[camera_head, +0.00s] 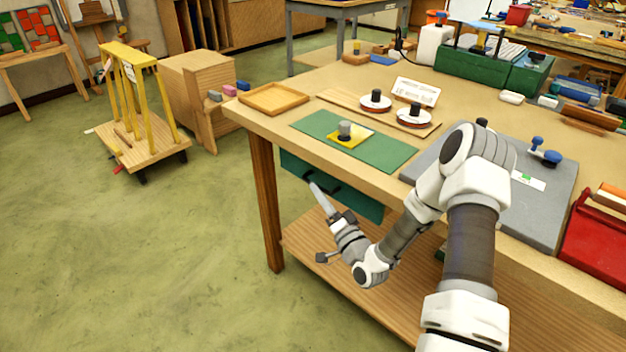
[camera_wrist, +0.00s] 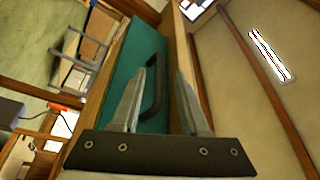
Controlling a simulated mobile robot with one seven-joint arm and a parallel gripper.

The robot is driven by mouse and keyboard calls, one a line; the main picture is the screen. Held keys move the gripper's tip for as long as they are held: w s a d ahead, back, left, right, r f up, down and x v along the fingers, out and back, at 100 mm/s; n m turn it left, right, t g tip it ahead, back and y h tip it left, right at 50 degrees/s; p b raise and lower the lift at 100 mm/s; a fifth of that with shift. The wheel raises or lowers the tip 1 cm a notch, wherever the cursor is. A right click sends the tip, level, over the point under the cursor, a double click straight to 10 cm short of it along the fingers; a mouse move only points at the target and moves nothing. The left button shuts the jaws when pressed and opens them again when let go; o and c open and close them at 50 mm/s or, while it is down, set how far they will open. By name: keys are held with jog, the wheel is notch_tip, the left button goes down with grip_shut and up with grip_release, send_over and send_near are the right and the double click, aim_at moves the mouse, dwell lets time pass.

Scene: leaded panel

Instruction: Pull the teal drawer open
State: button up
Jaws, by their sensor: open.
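The teal drawer (camera_head: 364,205) sits under the front edge of the workbench, and its front looks about flush with the bench. Its teal front also shows in the wrist view (camera_wrist: 143,48), turned on its side. A black bar handle (camera_wrist: 157,88) stands out from that front. My gripper (camera_wrist: 160,76) is open, with one finger on each side of the handle in the picture. I cannot tell whether either finger touches it. In the head view my gripper (camera_head: 318,192) is at the drawer front, and the handle there is partly hidden.
The wooden workbench (camera_head: 264,118) carries a green mat (camera_head: 388,152), a wooden tray (camera_head: 273,97), spools and a grey board. A lower shelf (camera_head: 310,238) lies below the drawer. A yellow rack cart stands farther back.

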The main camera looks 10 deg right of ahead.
jog(key=shift+x, duration=2.1)
grip_shut()
